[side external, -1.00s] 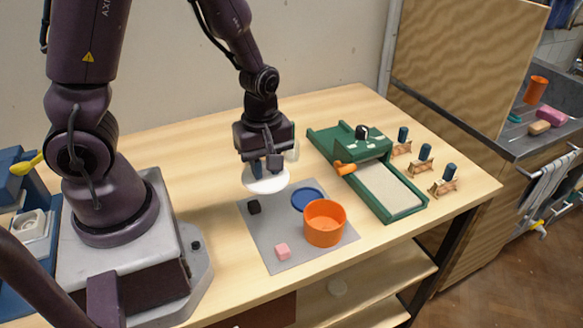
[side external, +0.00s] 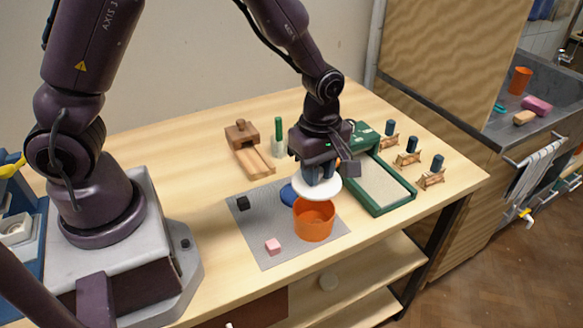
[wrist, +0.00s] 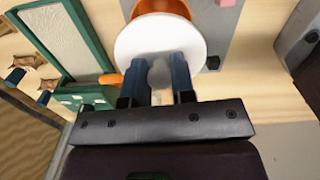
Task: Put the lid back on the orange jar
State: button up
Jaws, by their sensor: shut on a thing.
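The orange jar (side external: 314,222) stands upright and open on a grey mat (side external: 247,228). My gripper (side external: 320,174) is shut on the white round lid (side external: 326,192), gripping it from above at its middle. The lid is above the jar and looks roughly level. In the side view its front edge comes close to the jar's back rim; I cannot tell the exact gap. In the wrist view, both fingers (wrist: 170,72) meet the lid (wrist: 132,42), and the jar (wrist: 160,6) shows beyond the lid's far edge, partly hidden by it.
A black cube (side external: 243,202) and a pink cube (side external: 273,246) sit on the mat. A green-framed tray (side external: 400,200) stands close on the right. A wooden tool (side external: 250,158) and a green-topped item (side external: 278,133) stand behind.

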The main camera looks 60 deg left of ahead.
jog(key=shift+f, duration=3.15)
jog(key=shift+f, duration=0.2)
jog(key=o, duration=1.5)
jog(key=shift+c, duration=0.2)
jog(key=shift+r, duration=0.1)
jog(key=shift+r, duration=3.45)
jog(key=shift+c, duration=0.4)
grip_shut()
